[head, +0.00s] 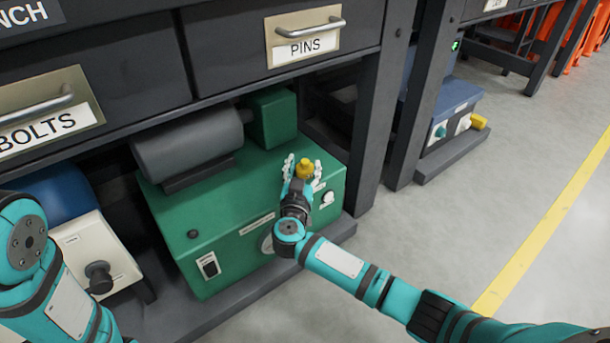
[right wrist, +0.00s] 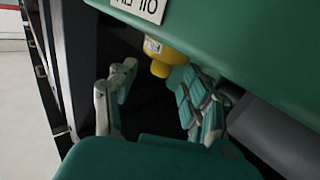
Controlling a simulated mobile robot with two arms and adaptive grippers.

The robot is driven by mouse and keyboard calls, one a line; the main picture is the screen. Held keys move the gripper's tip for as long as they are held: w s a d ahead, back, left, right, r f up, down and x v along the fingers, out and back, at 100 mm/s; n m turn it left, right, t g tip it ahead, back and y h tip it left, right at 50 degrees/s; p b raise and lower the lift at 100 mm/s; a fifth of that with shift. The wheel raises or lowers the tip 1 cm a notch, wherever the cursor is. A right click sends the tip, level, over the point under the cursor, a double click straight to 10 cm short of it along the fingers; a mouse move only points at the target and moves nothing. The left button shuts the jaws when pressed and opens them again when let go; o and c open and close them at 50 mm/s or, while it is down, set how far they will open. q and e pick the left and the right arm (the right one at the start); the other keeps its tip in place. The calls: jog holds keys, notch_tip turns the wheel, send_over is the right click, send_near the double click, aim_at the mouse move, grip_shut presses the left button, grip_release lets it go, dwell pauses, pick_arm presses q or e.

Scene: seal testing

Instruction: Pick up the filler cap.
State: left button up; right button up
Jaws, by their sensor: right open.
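The yellow filler cap (head: 305,168) sits on top of the green machine (head: 240,205), near its right front edge. My right gripper (head: 303,163) is open, with one finger on each side of the cap in the head view. In the right wrist view the cap (right wrist: 161,66) shows at the far end of the gap between the open fingers (right wrist: 156,75); I cannot tell if they touch it. A white label (right wrist: 143,8) is beside the cap. My left arm shows at the lower left, but its gripper is out of the picture.
The machine stands under a dark bench with drawers marked BOLTS (head: 45,130) and PINS (head: 306,47). A grey motor (head: 190,140) and a green block (head: 272,117) rise behind the cap. A dark bench leg (head: 377,120) stands to the right. Open floor (head: 465,190) lies beyond.

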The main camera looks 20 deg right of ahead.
jog(key=shift+w+d, duration=0.2)
jog(key=shift+w, duration=0.15)
jog(key=c, duration=0.7)
